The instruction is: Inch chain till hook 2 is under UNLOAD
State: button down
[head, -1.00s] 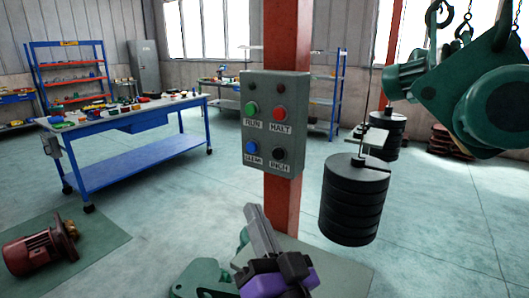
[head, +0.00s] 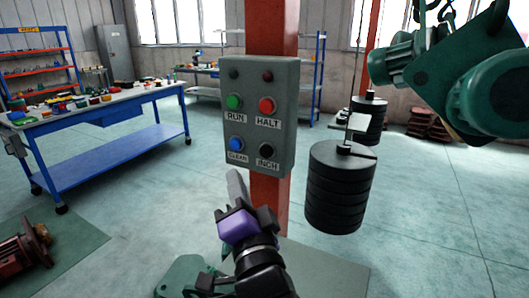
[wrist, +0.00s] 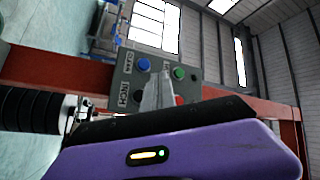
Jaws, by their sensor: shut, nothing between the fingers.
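The grey control box (head: 258,115) is on a red post. It has a green RUN button (head: 234,102), a red HALT button (head: 267,105), a blue CLEAR button (head: 236,144) and a black INCH button (head: 266,151). My gripper (head: 236,178) is shut and empty, just below the box, apart from the buttons in the head view. In the wrist view its fingers (wrist: 158,92) overlap the box, and the INCH button (wrist: 138,96) shows beside them. No hook number or UNLOAD sign is readable.
A stack of black weights (head: 338,190) hangs right of the post, with another stack (head: 368,118) behind. A green hoist motor (head: 480,85) hangs at upper right. A blue workbench (head: 95,140) stands left.

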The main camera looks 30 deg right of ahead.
aim_at(266, 151)
jog(key=shift+d, duration=0.1)
jog(key=shift+w+d+p, duration=0.7)
jog(key=shift+w+d, duration=0.15)
jog(key=shift+d, duration=0.3)
jog(key=shift+w+d+p, duration=0.75)
jog(key=shift+w+d, duration=0.1)
jog(key=shift+d, duration=0.3)
jog(key=shift+w+d+p, duration=0.7)
jog(key=shift+w+d, duration=0.15)
jog(key=shift+d, duration=0.3)
jog(key=shift+w+d, duration=0.1)
jog(key=shift+w+d, duration=0.15)
jog(key=shift+d, duration=0.1)
